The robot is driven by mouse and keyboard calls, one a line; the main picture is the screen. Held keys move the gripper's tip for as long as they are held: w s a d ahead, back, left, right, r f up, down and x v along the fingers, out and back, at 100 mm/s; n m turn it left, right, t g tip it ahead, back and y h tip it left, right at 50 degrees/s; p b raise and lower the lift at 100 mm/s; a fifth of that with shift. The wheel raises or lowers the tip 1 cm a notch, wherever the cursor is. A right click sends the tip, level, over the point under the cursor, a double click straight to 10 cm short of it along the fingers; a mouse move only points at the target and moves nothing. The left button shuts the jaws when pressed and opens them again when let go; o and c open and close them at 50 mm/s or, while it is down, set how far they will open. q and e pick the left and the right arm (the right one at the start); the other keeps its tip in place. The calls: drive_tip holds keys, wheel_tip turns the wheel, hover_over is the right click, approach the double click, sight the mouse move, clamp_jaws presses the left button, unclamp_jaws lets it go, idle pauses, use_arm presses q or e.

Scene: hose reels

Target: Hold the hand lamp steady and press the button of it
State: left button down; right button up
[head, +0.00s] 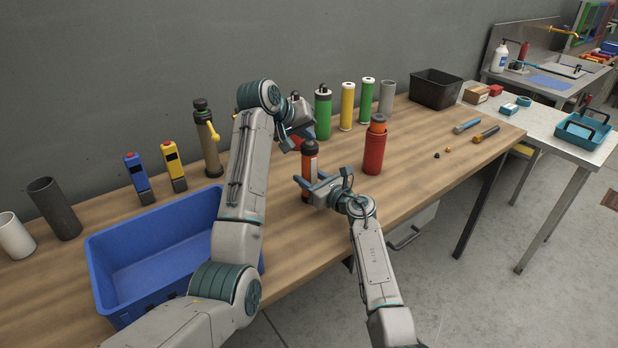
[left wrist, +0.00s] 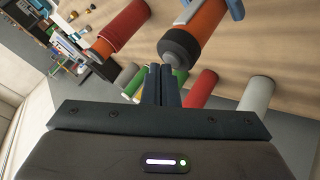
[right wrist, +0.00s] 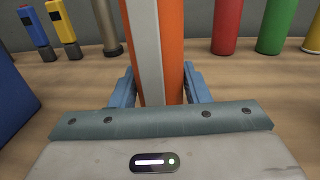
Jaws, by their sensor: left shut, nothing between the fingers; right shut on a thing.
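The hand lamp (head: 308,188) is an orange cylinder with a pale stripe and a dark cap, upright over the workbench. My right gripper (head: 313,180) is shut around its body; in the right wrist view its blue fingers (right wrist: 160,88) lie on both sides of the orange body (right wrist: 172,40). In the left wrist view the dark cap (left wrist: 181,46) has a small grey button (left wrist: 172,62) on its end. My left gripper (left wrist: 161,72) is shut and empty, its fingertips right by the button. I cannot tell whether they touch it.
A red cylinder with an orange top (head: 375,148) stands right of the lamp. Green (head: 323,118) and yellow (head: 347,108) cylinders stand behind. A blue bin (head: 150,255) is at the left. A black bin (head: 436,88) is at the back right.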

use_arm(q)
drive_tip(key=shift+f, duration=0.1)
idle(0.4)
drive_tip(key=shift+r, duration=0.6)
use_arm(e)
drive_tip(key=o, duration=1.2)
use_arm(q)
wheel_tip(320, 180, up, 6)
drive_tip(key=shift+f, duration=0.1)
